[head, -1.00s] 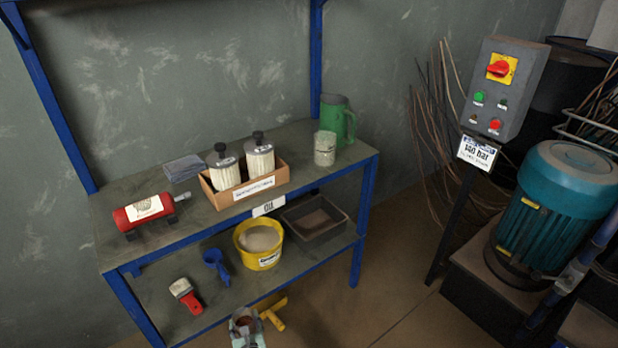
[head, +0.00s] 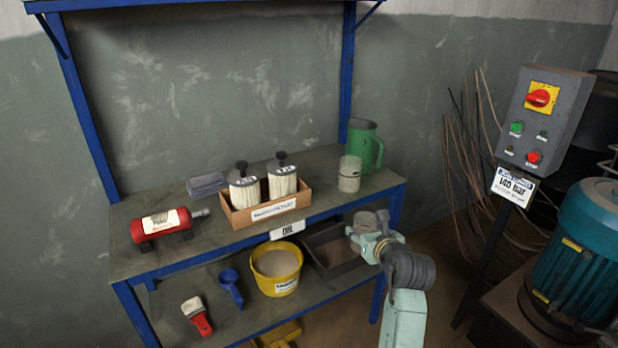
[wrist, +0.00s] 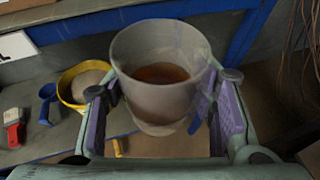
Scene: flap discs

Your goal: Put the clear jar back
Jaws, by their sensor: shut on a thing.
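A translucent clear jar with brown-amber liquid in the bottom is between the fingers of my gripper (wrist: 166,98). The jar (wrist: 160,55) stands roughly upright in the wrist view, mouth open, one finger on each side. In the head view my gripper (head: 368,238) holds the jar (head: 365,222) in front of the bench's right end, near the top shelf's edge. The bench (head: 330,205) has a top shelf and a lower shelf. Another pale, cloudy jar (head: 349,174) stands on the top shelf at the right.
A green jug (head: 362,145) stands behind the pale jar. A wooden box (head: 265,212) with two filters, a grey cloth and a red cylinder (head: 160,228) fill the top. Below are a yellow bucket (head: 276,270), dark tray (head: 335,252), blue scoop and brush. A control box stands right.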

